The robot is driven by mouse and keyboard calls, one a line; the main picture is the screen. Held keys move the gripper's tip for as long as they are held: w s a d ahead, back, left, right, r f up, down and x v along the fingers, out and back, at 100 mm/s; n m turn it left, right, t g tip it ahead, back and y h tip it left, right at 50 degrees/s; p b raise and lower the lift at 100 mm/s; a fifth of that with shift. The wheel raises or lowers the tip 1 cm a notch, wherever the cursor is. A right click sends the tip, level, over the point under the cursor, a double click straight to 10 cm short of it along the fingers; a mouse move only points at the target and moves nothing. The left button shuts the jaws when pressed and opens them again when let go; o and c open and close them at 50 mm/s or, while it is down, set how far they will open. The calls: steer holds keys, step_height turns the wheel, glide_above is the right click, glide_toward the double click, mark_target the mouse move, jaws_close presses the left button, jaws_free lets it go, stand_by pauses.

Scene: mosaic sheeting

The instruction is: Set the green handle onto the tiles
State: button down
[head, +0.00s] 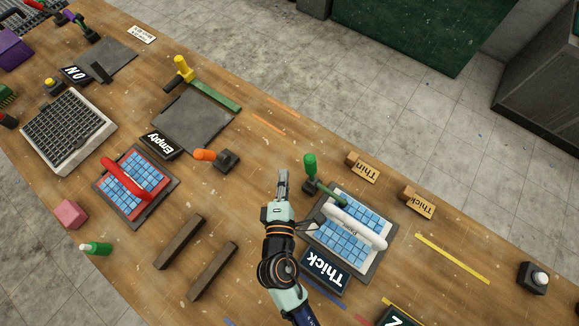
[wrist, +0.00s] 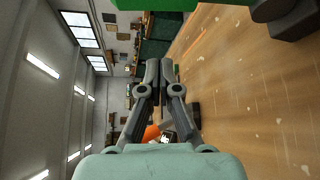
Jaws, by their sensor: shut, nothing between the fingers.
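The green handle (head: 310,165) stands up from a dark block, with a thin green bar running right toward a sheet of blue tiles (head: 342,240) on a grey board. The dark block (head: 311,186) is at the board's upper left corner; I cannot tell if it touches the tiles. A white bar handle (head: 352,226) lies across the sheet. My gripper (head: 282,174) is shut and empty, just left of the green handle.
A "Thick" sign (head: 324,270) stands in front of the board. An orange-handled tool (head: 208,155) is to the left.

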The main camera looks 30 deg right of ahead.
steer(key=f+v, duration=0.1)
steer(key=v, duration=0.5)
steer(key=shift+s+r, duration=0.4)
